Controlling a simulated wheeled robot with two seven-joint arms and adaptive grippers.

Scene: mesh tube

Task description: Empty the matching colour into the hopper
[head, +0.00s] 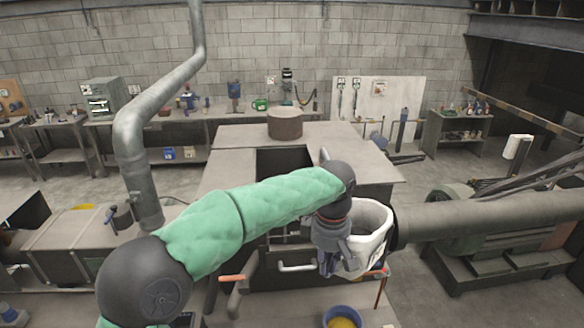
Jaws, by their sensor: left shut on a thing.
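My left gripper (333,245) is at the end of the green-sleeved arm that crosses the middle of the view. It is shut on the side of a white bucket (375,240). The bucket is tilted little if at all, and its pale inside shows at the top; I cannot tell what it holds. A blue bowl (328,316) with yellow contents stands at the bottom edge, below the bucket and partly cut off. A dark square opening (275,163) lies in the grey bench behind my arm; I cannot tell whether it is the hopper. My right gripper is not in view.
A brown round drum (285,124) stands on the grey bench top (228,138). A thick grey pipe (490,214) runs in from the right, close to the bucket. A bent metal duct (150,115) rises at the left. An orange handle (232,277) sticks out below my arm.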

